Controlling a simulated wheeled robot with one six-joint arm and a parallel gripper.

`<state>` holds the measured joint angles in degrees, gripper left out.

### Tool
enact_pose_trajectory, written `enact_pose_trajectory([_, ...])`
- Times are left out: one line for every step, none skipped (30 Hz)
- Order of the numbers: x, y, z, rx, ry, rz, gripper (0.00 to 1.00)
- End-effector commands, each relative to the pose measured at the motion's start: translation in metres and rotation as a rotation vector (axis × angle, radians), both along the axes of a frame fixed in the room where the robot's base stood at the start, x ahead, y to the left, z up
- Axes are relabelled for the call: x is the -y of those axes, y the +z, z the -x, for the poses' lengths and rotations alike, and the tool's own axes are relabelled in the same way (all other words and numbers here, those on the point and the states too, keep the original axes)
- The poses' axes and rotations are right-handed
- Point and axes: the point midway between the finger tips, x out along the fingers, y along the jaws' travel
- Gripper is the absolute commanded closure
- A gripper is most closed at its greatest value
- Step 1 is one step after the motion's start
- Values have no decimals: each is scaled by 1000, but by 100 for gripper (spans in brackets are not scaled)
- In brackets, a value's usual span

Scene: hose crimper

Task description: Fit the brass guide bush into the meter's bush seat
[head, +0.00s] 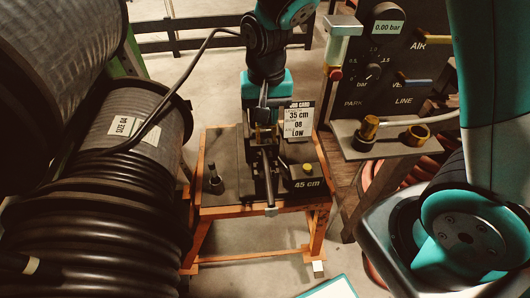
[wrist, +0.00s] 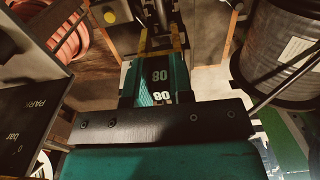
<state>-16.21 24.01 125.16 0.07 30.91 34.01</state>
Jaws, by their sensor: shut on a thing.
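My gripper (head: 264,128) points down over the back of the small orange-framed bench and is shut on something. In the wrist view its two yellowish fingertips (wrist: 162,42) reach away from the teal gripper body. The thing between them is too dark and small to make out, so I cannot tell whether it is the brass bush. The meter (head: 307,184), a dark block marked "45 cm" with a yellow button, sits on the bench right of and in front of my gripper. A slim metal bar runs forward beside it. The bush seat cannot be made out.
A job card (head: 298,120) reading "35 cm 08 LOW" stands behind the meter. A dark upright peg (head: 215,180) stands on the bench's left. Large hose reels (head: 150,110) fill the left.

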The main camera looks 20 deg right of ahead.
Motion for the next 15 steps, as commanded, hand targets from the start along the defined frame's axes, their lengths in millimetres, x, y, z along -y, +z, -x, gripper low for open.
enact_pose_trajectory([1,-17,2,-9,0,2,100])
enact_pose_trajectory([1,-25,1,-8,0,2,100])
enact_pose_trajectory([1,-36,1,-7,-1,2,100])
enact_pose_trajectory([1,-44,1,-6,-1,2,100])
enact_pose_trajectory([1,-51,1,-6,-1,1,100])
enact_pose_trajectory([2,-60,1,-6,-2,1,100])
enact_pose_trajectory([2,-66,1,-4,-2,1,100])
enact_pose_trajectory([2,-71,1,-3,-2,1,100])
enact_pose_trajectory([2,-77,0,-2,-2,0,100])
enact_pose_trajectory([2,-80,0,-2,-3,0,100])
enact_pose_trajectory([2,-83,0,-1,-3,0,100])
enact_pose_trajectory([2,-86,0,0,-3,0,100])
enact_pose_trajectory([2,-87,0,0,-3,0,100])
enact_pose_trajectory([2,-90,0,-1,-3,0,100])
enact_pose_trajectory([3,-95,0,-1,-3,1,100])
